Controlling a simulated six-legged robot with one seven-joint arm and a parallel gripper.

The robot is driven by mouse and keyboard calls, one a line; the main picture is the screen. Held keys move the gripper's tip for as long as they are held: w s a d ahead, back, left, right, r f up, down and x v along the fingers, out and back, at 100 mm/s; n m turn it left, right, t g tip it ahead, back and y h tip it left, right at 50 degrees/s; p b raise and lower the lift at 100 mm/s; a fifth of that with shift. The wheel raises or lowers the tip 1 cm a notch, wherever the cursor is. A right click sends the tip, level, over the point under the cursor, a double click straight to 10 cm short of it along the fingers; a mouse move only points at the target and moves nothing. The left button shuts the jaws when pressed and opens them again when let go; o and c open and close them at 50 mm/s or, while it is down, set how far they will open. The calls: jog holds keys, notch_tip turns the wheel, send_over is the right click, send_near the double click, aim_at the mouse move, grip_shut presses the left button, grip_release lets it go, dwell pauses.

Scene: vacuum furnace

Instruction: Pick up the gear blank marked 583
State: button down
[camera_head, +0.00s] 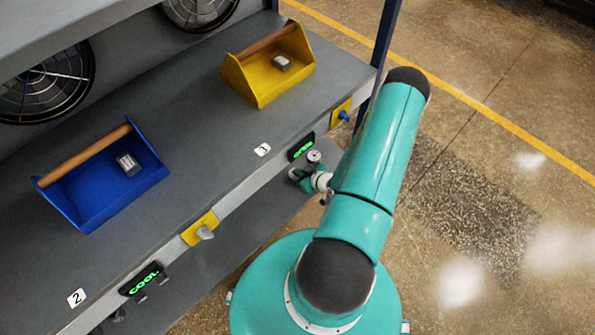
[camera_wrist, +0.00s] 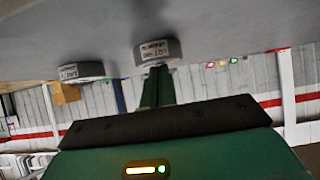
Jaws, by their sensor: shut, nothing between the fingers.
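In the wrist view two grey round blanks with white labels sit on a grey surface at the top of the picture. One blank (camera_wrist: 157,52) is straight in front of the fingertips; the other blank (camera_wrist: 82,71) is to its left. The label print is too small to read, so I cannot tell which is 583. My gripper (camera_wrist: 157,72) is shut and empty, its fingertips right by the middle blank; I cannot tell whether they touch. In the head view the arm's end is low beside the shelf's front edge, and its fingers are not clear.
In the head view a blue tray (camera_head: 80,205) and a yellow tray (camera_head: 262,90), each holding a small grey block, stand on the grey shelf (camera_head: 200,110). The shelf's front edge carries green displays, including one reading COOL (camera_head: 143,279). Open floor lies right.

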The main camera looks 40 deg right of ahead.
jog(key=s, duration=0.8)
jog(key=shift+s+f, duration=0.35)
jog(key=shift+f, duration=0.05)
jog(key=shift+w+r, duration=0.1)
jog(key=shift+r, duration=0.7)
jog(key=shift+w, duration=0.1)
